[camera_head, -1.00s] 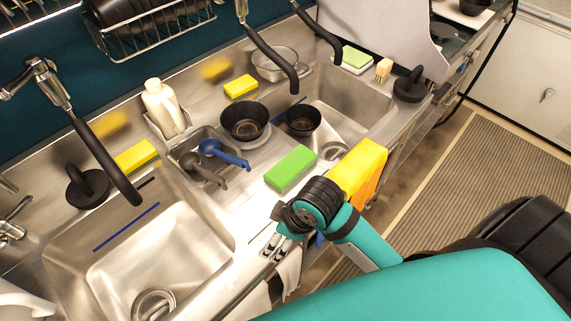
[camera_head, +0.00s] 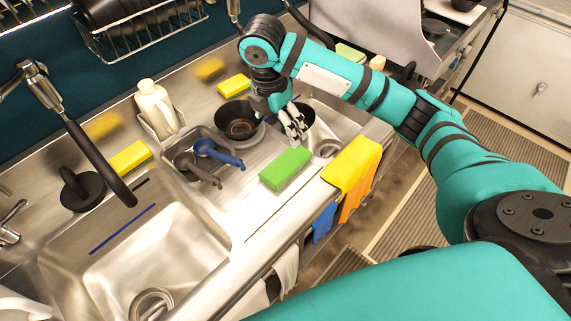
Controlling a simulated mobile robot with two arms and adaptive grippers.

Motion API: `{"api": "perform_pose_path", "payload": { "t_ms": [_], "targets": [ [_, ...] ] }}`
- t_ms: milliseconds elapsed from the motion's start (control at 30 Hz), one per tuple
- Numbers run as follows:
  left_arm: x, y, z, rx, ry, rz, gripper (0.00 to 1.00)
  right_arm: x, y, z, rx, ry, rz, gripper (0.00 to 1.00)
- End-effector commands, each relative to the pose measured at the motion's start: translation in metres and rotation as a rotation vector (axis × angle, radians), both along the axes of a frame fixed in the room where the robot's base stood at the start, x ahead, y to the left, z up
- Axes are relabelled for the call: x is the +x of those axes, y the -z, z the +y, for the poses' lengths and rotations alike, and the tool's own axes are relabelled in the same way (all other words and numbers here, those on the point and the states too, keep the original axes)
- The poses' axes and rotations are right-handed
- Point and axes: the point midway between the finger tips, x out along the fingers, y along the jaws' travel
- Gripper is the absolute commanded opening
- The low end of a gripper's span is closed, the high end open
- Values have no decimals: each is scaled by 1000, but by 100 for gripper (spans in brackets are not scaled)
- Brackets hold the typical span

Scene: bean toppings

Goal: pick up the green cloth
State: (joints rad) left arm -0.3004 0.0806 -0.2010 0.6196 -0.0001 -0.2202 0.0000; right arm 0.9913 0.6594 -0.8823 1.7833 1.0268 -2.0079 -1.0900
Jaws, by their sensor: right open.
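No clearly draped green cloth shows in the head view. A green block-shaped piece (camera_head: 285,168), which may be a sponge or a folded cloth, lies on the steel counter between the bowls and the front edge. My right gripper (camera_head: 294,126) is open and points down, above and behind this green piece, beside the black bowls. It appears apart from the green piece. My left gripper is not in view.
A black bowl (camera_head: 236,120) stands left of my right gripper; another is partly hidden behind it. A yellow cloth (camera_head: 352,163) hangs over the front edge with orange and blue cloths. Blue and grey spoons (camera_head: 215,153) lie nearby. A sink (camera_head: 135,250) is at left.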

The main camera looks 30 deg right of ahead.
Motion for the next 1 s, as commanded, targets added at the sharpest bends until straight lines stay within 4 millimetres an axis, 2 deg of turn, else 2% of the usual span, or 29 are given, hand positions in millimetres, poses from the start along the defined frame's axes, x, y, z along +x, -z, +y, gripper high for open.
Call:
{"api": "perform_pose_path", "payload": {
  "t_ms": [167, 500, 633, 767, 867, 1000],
  "targets": [
    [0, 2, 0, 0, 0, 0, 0, 0, 25, -4, -1, -3, 10, 94],
    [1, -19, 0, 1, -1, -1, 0, 4, 93, -15, -4, -1, 7, 94],
    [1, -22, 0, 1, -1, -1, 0, 6, 111, -16, -2, -2, 5, 94],
    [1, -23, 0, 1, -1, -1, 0, 7, 118, -17, -3, -3, 2, 94],
    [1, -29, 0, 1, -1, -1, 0, 6, 126, -18, -1, -1, 4, 94],
    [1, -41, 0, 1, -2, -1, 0, 7, 146, -21, -3, -1, 5, 94]
  ]
}}
